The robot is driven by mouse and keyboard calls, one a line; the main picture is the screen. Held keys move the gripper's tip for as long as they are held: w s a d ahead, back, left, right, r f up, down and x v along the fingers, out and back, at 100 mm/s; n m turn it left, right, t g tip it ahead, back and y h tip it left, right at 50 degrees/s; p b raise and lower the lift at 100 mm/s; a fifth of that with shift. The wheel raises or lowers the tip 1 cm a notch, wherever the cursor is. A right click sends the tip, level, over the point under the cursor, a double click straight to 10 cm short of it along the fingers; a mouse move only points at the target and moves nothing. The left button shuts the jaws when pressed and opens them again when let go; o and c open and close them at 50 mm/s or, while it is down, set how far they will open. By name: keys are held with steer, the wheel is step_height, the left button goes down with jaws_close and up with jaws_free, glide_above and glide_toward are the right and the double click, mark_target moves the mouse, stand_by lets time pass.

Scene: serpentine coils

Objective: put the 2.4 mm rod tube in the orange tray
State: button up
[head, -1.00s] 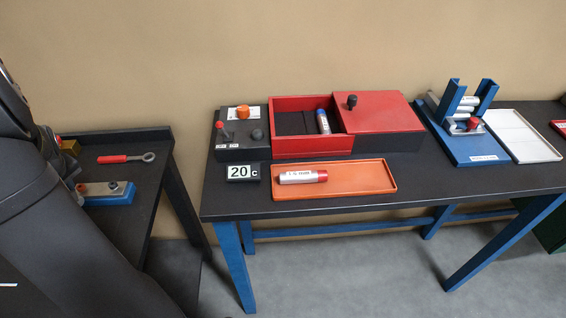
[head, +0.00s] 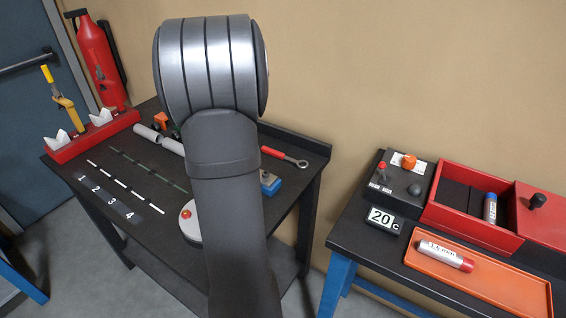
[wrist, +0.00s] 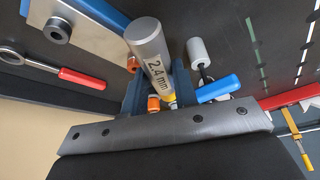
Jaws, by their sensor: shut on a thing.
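The 2.4 mm rod tube (wrist: 152,60), grey with a black label and a yellow end, is in my gripper (wrist: 158,88) in the wrist view. The gripper is shut on it, and the tube stands out from between the jaws. In the head view my arm hides both gripper and tube. The orange tray (head: 520,290) lies on the right-hand table, well to the right of my arm. A red-capped tube marked 1.6 mm (head: 446,255) lies in it.
A red box (head: 465,232) behind the tray holds a blue-capped tube (head: 490,208). The 20 C display (head: 384,220) stands left of the tray. A red-handled wrench (head: 284,157) lies on the left bench. A gap separates the two tables. The tray's right part is bare.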

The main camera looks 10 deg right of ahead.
steer(key=s+d+r+m+g+h, duration=0.15)
steer(key=s+d+r+m, duration=0.4)
steer(key=d, duration=0.85)
steer(key=s+d+r+m+h, duration=0.2)
steer(key=s+d+r+m, duration=0.35)
steer(key=d, duration=0.85)
steer(key=s+d+r+m+h, duration=0.2)
steer(key=s+d+r+m, duration=0.2)
steer(key=s+d, duration=0.75)
steer(key=s+d+m+g, duration=0.2)
steer(key=s+d+m, duration=0.2)
steer(key=s+d, duration=0.4)
steer(key=s+d+m+g, duration=0.2)
steer(key=s+d+m, duration=0.35)
steer(key=s, duration=0.55)
steer(key=shift+s+d+f+m+g+y, duration=0.1)
steer(key=shift+s+f+m+g+y, duration=0.15)
steer(key=shift+s+f+m, duration=1.1)
steer(key=shift+s+d+f+m+g+y, duration=0.1)
steer(key=shift+s+f+m+g, duration=0.4)
steer(key=shift+s+f, duration=1.6)
steer(key=shift+s+f+m+g+y, duration=0.2)
steer(key=shift+s+f+m, duration=0.75)
steer(key=shift+s, duration=1.65)
steer(key=shift+f, duration=0.2)
steer(key=shift+f, duration=1.1)
